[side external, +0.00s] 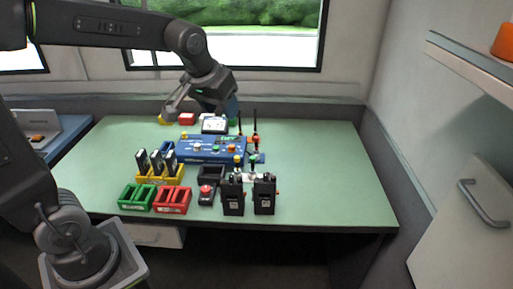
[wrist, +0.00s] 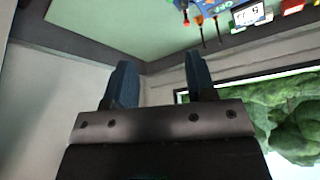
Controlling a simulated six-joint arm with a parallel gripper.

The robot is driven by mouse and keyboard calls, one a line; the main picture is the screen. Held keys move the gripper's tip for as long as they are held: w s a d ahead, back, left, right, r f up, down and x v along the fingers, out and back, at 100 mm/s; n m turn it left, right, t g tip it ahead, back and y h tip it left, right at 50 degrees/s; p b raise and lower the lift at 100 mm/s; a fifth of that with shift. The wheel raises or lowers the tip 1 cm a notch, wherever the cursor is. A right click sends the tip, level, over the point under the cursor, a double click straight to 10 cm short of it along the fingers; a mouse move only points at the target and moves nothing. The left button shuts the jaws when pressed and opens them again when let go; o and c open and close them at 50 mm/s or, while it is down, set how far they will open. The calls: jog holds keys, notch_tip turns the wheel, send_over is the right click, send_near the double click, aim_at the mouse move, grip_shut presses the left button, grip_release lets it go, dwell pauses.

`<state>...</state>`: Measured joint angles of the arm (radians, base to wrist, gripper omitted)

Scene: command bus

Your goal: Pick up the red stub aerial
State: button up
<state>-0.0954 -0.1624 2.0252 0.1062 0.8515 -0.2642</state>
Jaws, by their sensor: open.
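A red-based aerial (side external: 256,138) with a thin black rod stands upright on the far right of the blue panel. A second thin black aerial (side external: 239,126) stands just left of it. In the wrist view two thin dark rods show at the top edge, one with an orange-red base (wrist: 199,20); I cannot tell surely which is which.
The blue panel (side external: 205,149) has several coloured knobs. A white meter (side external: 215,125) stands behind it. Two black radios (side external: 233,195) stand in front, beside red (side external: 173,201), green (side external: 137,198) and yellow (side external: 160,176) trays. The green table (side external: 325,165) is clear at right.

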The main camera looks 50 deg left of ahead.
jog(key=w+a+f+n, duration=0.1)
jog(key=w+a+f, duration=0.2)
jog(key=w, duration=0.5)
jog(key=n+g+y, duration=0.1)
jog(key=n, duration=0.2)
send_near(256, 137)
jog(key=x, duration=0.5)
jog(key=shift+w, duration=0.1)
jog(key=shift+x, duration=3.05)
grip_shut()
